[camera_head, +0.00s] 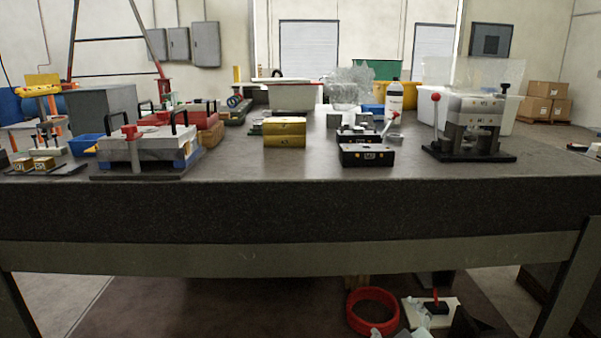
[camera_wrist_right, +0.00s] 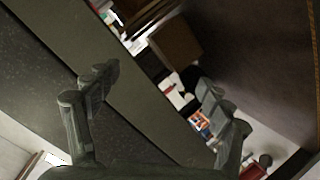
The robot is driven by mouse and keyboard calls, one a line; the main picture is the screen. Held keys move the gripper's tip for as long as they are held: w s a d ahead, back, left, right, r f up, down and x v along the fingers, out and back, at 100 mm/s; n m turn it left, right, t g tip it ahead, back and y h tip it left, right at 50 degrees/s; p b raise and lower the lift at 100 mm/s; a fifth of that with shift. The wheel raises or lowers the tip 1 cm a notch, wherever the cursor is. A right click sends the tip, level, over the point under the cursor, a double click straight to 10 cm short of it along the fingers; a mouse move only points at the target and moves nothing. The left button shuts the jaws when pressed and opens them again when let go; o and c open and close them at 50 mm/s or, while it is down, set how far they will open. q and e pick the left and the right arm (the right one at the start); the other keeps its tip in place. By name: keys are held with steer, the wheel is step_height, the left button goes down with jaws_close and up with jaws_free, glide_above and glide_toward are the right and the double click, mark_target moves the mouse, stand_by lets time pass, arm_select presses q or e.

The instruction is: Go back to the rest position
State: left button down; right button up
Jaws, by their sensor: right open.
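My right gripper (camera_wrist_right: 157,82) is open and empty in the right wrist view, its two grey fingers spread wide apart. Behind the fingers the dark table side and its grey beam (camera_wrist_right: 130,95) run diagonally. I cannot tell the distance between the fingers and the table. In the head view, only small grey parts low in the picture near the red ring may belong to this gripper. My left gripper shows in neither view. Nothing is held in the visible jaws.
The dark worktable (camera_head: 230,205) spans the head view. It bears a gold block (camera_head: 285,133), a black block (camera_head: 367,155), a press-like mould (camera_head: 473,125) and a handled mould base (camera_head: 150,152). Below the tabletop are a red ring (camera_head: 372,311) and a white plate (camera_head: 440,313).

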steer(key=s+d+f+m+g, duration=0.2)
steer(key=s+f, duration=0.4)
steer(key=s, duration=0.4)
steer(key=s+d+f+m+g+h, duration=0.1)
steer(key=s+f+g, duration=0.4)
steer(key=s, duration=0.5)
steer(key=s+d+f+m+g, duration=0.3)
steer(key=s+f+g, duration=0.1)
steer(key=s+f, duration=0.5)
steer(key=shift+s+f+m, duration=0.15)
steer(key=shift+s+m, duration=0.25)
steer(key=shift+s, duration=0.1)
steer(key=shift+c, duration=0.2)
